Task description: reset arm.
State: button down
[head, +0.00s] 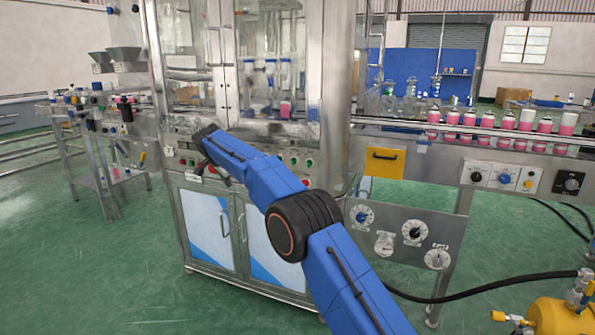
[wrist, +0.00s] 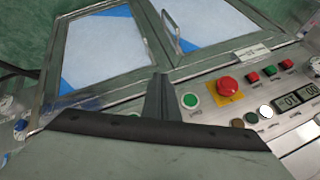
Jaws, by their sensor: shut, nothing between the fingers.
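My gripper (wrist: 158,96) shows in the wrist view as dark, closed fingers with nothing between them. They stand in front of the edge between the cabinet doors and the control panel. The panel carries a red emergency button (wrist: 230,86) on a yellow plate and a green button (wrist: 190,101) just right of the fingers. I cannot tell whether the fingers touch the panel. In the head view my blue arm reaches from the lower right up to the machine's front, and its end hides part of the panel. The gripper is hard to make out there.
The crimping machine's cabinet (head: 208,228) has white and blue doors. A yellow tank (head: 555,317) sits lower right. Green floor is open at the left.

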jog(key=s+d+r+n, duration=0.1)
jog(key=s+d+r, duration=0.4)
jog(key=d, duration=0.7)
jog(key=s+d+r+n+g, duration=0.1)
jog(key=s+d+r, duration=0.5)
jog(key=d, duration=0.6)
jog(key=s+d+r+n, duration=0.1)
jog(key=s+d+r, duration=0.4)
jog(key=d, duration=0.6)
jog(key=s+d+f+n+g, duration=0.1)
jog(key=s+d+f+n, duration=0.15)
jog(key=s+d, duration=1.05)
jog(key=s+d+f+n, duration=0.1)
jog(key=s+d+f, duration=0.2)
jog(key=s+d, duration=0.9)
jog(key=s+f, duration=0.4)
jog(key=s, duration=0.4)
jog(key=s+f+n, duration=0.1)
jog(key=s+f, duration=0.4)
jog(key=s, duration=0.3)
jog(key=s+d+f, duration=0.1)
jog(key=s+f, duration=0.4)
jog(key=s, duration=0.4)
jog(key=shift+w+n, duration=0.1)
jog(key=shift+n, duration=0.15)
